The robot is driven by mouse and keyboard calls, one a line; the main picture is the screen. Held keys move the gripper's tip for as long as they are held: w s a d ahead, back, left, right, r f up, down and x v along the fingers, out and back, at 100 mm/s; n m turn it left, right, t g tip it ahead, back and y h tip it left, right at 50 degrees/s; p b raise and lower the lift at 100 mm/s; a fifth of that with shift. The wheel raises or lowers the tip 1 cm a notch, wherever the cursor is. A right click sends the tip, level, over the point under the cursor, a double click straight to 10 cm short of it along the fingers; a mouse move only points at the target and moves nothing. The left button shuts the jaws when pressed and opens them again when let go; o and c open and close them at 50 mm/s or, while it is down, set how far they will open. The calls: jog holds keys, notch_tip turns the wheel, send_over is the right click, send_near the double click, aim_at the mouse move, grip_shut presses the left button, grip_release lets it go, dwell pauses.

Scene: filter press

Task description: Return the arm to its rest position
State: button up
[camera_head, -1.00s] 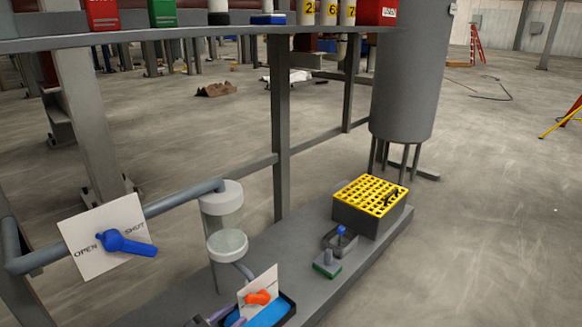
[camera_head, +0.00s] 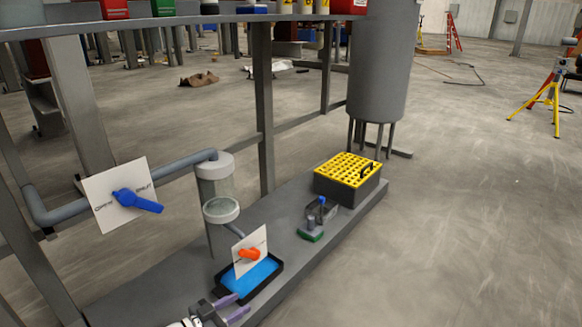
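My gripper (camera_head: 235,306) shows at the bottom edge, low in front of the near side of the blue-filled black tray (camera_head: 277,284). Its two purple fingers are apart with a gap between them, and nothing shows in the gap. Most of my arm is out of the picture. The blue valve handle (camera_head: 138,201) on its white plate (camera_head: 104,211) points right and slightly down. The orange handle (camera_head: 250,254) sits on a small white plate above the tray.
A yellow-topped box (camera_head: 346,170), a small dark open box (camera_head: 322,211) and a green-based block (camera_head: 310,233) rest on the grey platform (camera_head: 282,225). A shelf (camera_head: 140,23) crosses above.

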jog(key=s+d+r+g+y, duration=0.25)
jog(key=d+g, duration=0.35)
jog(key=d, duration=0.4)
jog(key=s+d+r+g+y, duration=0.1)
jog(key=d+r+g+y, duration=0.25)
jog(key=d+g, duration=0.45)
jog(key=s+d+r+n+t+y, duration=0.35)
jog(key=s+d+r, duration=0.25)
jog(key=s+r, duration=0.35)
jog(key=s+d+r+n+t+y, duration=0.3)
jog(key=s+d+r+n+t, duration=0.25)
jog(key=s+r, duration=0.4)
notch_tip(320, 180, up, 15)
jog(key=p, duration=1.3)
jog(key=shift+w+d+f+g+p, duration=0.15)
jog(key=shift+w+d+g+p, duration=0.15)
jog(key=shift+w+g, duration=0.15)
